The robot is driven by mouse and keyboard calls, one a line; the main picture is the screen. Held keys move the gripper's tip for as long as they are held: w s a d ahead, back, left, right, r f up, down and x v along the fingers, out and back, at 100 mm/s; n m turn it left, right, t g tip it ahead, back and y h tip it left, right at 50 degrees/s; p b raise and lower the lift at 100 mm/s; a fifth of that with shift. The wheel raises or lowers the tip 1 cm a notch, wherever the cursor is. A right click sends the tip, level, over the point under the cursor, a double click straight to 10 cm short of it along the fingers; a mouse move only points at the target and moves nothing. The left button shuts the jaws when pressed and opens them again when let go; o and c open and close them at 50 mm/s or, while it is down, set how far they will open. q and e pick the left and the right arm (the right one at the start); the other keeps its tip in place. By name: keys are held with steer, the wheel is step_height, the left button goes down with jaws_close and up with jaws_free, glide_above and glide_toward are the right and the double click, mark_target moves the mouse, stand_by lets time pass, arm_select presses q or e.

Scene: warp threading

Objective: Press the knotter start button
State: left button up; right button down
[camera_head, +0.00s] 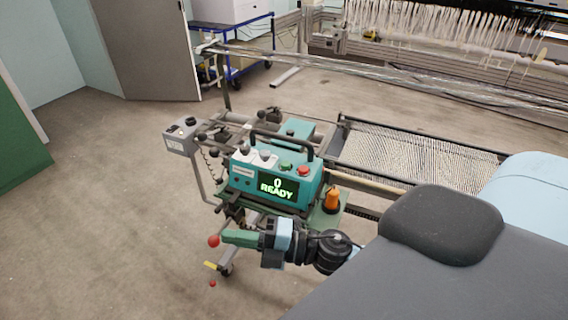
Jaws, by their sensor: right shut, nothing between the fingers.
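The teal knotter (240,183) stands on its frame in the middle of the view. Its dark display (277,189) reads "0 READY" in green. A green button (286,166), which looks like the start button, sits on its top right, beside a red button (303,171). My right gripper (226,237) comes in from the lower right, in front of and below the knotter. Its green fingers are shut, empty and point left, apart from the green button. My left gripper is not in view.
A black handle (283,139) arches over the knotter's top. An orange bottle-like item (331,200) stands at its right. A red ball knob (214,241) shows by my fingertips. A grey control box (182,137) stands at left. Warp threads (410,156) stretch right. The left floor is clear.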

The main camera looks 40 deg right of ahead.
step_height(320, 180, up, 3)
steer(key=a+n+g+y, duration=0.15)
steer(key=n+g, duration=0.25)
steer(key=n, duration=0.4)
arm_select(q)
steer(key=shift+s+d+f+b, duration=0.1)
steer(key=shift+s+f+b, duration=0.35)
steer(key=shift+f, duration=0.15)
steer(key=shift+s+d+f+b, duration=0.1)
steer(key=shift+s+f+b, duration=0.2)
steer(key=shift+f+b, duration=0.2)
arm_select(e)
step_height(320, 180, up, 11)
steer(key=n+h, duration=1.2)
steer(key=h, duration=0.3)
glide_above(289, 166)
